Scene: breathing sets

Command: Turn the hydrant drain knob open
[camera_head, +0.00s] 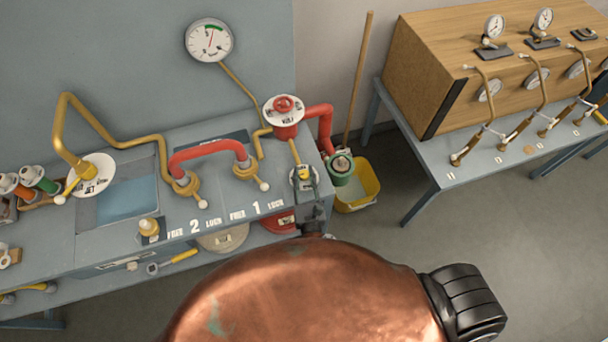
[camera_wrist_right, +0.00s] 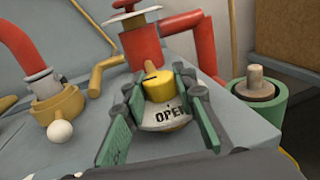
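The hydrant drain knob (camera_head: 303,174) is a small yellow knob on a white dial at the bench's right end, below the red valve. In the right wrist view the knob (camera_wrist_right: 163,84) is upright, with the word OPEN on the dial (camera_wrist_right: 168,116) facing the camera. My right gripper (camera_wrist_right: 161,95) has its two green-padded fingers apart, one on each side of the knob. Whether the pads touch it I cannot tell. In the head view the right gripper (camera_head: 305,184) is small and partly hidden at the knob. My left gripper is not in view.
A red valve wheel (camera_head: 284,105) and red pipe (camera_head: 322,128) stand just behind the knob. A green hose fitting (camera_head: 341,166) and yellow bucket (camera_head: 361,188) are to the right. A brass fitting with a white ball-ended lever (camera_wrist_right: 60,132) is to the left.

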